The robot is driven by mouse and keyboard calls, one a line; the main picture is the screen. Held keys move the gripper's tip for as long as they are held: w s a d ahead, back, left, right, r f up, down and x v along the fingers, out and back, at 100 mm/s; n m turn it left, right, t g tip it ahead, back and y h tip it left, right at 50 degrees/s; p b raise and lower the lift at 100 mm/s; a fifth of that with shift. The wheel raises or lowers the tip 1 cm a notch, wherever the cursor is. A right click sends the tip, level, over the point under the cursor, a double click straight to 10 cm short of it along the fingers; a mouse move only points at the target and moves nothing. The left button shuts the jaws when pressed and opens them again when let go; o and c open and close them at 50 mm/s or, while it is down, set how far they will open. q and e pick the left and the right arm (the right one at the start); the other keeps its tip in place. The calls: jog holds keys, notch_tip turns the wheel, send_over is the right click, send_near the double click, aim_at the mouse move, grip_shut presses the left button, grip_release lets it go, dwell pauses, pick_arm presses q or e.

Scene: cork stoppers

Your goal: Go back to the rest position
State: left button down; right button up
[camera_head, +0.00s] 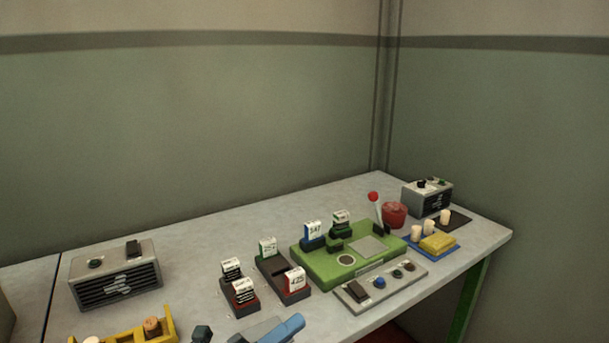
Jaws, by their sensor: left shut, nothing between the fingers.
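A grey and blue piece (284,328) at the bottom edge is the only shape that may be my left gripper; it is cut off by the frame, and its fingers cannot be made out. No thing is seen held there. My right gripper is out of view. A brown cork stopper (152,324) stands in a yellow holder (138,335) at the lower left, which the bottom edge cuts off. A pale stopper (92,340) also shows there, partly cut off.
The grey table (200,243) bears a grilled box (117,282), a green tray unit (320,268), small card holders (296,280), a button panel (380,284), a red bowl (394,214) and a second box (427,196). Pale cylinders (445,216) stand at the right. The table's back is clear.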

pick_arm(q)
jog(key=s+a+f+n+t+y, duration=0.15)
jog(key=a+f+n+y, duration=0.25)
jog(key=f+n+y, duration=0.45)
jog(key=s+a+f+n+t+y, duration=0.1)
jog(key=a+f+n+t+y, duration=0.3)
jog(key=n, duration=0.8)
jog(key=s+a+f+n+g+y, duration=0.2)
jog(key=s+f+n+g, duration=0.4)
jog(key=s+f+n, duration=0.3)
notch_tip(320, 180, down, 3)
jog(key=shift+s+a+f+n, duration=0.2)
jog(key=shift+s+a+n, duration=0.15)
jog(key=shift+s+a, duration=0.5)
jog(key=shift+a+y, duration=0.15)
jog(key=shift+y, duration=0.2)
